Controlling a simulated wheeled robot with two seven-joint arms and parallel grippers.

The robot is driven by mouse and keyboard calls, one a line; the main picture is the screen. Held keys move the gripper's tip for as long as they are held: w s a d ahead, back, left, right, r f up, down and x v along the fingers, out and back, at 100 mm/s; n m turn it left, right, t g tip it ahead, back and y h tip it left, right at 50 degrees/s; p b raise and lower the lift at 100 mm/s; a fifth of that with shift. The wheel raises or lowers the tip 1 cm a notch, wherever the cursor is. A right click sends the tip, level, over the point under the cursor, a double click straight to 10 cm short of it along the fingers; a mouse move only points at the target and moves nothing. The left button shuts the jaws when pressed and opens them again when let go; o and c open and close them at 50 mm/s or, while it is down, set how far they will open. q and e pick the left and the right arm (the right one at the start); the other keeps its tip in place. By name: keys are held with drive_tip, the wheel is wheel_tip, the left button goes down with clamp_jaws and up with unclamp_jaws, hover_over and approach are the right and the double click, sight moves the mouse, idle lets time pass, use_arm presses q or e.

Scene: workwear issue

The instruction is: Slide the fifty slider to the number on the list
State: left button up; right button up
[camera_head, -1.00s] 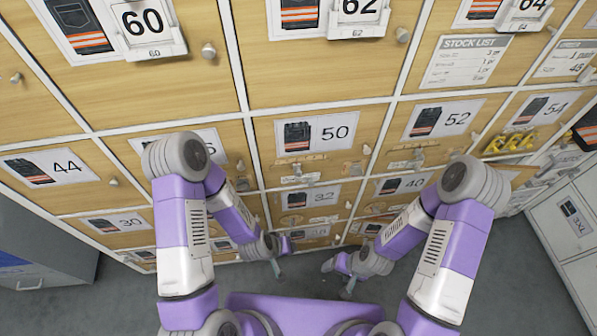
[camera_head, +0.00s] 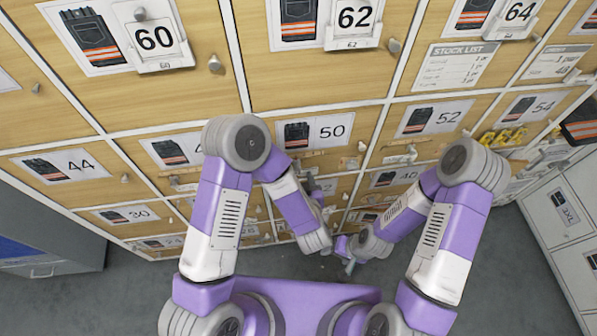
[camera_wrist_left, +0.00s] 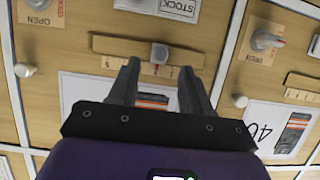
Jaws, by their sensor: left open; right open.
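The 50 door carries a picture label (camera_head: 317,131) in the middle of the head view, with a wooden slider strip (camera_head: 303,154) under it. In the left wrist view a wooden rail (camera_wrist_left: 112,46) holds a grey slider knob (camera_wrist_left: 159,53), with a tick scale beside it. My left gripper (camera_wrist_left: 157,80) is open and empty there, its fingertips spread below the knob in the picture, apparently not around it. In the head view its fingers are mostly hidden by my forearm. My right gripper (camera_head: 349,262) is low in front of the cabinet, open. The stock list (camera_head: 456,66) hangs at upper right, its figures too small to read.
Neighbouring doors have round knobs (camera_head: 215,64) and similar slider strips. In the wrist view another rail (camera_wrist_left: 303,82) and a grey turn-knob (camera_wrist_left: 262,40) lie at right. Grey floor (camera_head: 140,290) is clear in front; white cabinets (camera_head: 565,215) stand at right.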

sight(298, 169)
use_arm(q)
drive_tip(key=shift+x, duration=1.9)
clamp_jaws()
